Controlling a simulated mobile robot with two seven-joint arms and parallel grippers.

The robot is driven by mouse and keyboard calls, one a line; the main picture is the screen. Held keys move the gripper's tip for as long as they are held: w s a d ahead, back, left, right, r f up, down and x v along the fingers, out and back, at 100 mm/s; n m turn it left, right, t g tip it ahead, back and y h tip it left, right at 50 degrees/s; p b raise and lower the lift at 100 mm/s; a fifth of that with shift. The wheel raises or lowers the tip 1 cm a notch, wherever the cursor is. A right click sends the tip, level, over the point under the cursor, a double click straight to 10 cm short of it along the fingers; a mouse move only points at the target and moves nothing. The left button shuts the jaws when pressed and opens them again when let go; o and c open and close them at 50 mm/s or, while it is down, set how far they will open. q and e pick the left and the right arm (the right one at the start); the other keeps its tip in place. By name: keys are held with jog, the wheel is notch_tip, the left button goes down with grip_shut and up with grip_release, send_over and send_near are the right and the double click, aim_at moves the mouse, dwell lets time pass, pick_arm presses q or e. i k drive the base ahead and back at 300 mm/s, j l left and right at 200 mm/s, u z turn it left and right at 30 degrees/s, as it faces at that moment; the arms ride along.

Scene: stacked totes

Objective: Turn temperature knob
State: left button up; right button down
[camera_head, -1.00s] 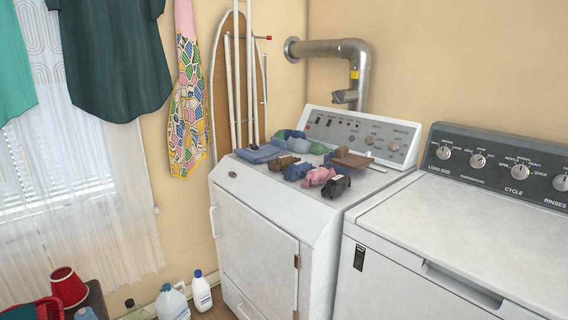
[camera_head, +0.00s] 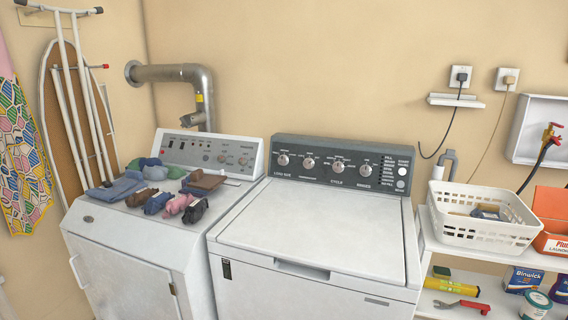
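The washer (camera_head: 315,234) stands in the middle with its white lid shut. Its dark control panel (camera_head: 343,164) carries several round silver knobs. The second knob from the left (camera_head: 308,164) sits between the load size knob (camera_head: 283,159) and the cycle knob (camera_head: 338,167). Its label is too small to read now, but a temperature label seems to be under it. The dryer (camera_head: 130,240) on the left has its own light panel (camera_head: 212,152) with small knobs. Neither of my grippers is in view.
Folded clothes and rolled socks (camera_head: 154,187) lie on the dryer top. A white shelf (camera_head: 460,249) to the right of the washer holds a white basket (camera_head: 482,217) and an orange box (camera_head: 552,221). The washer lid is bare.

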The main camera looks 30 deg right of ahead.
aim_at(308, 162)
jog(key=z, duration=1.25)
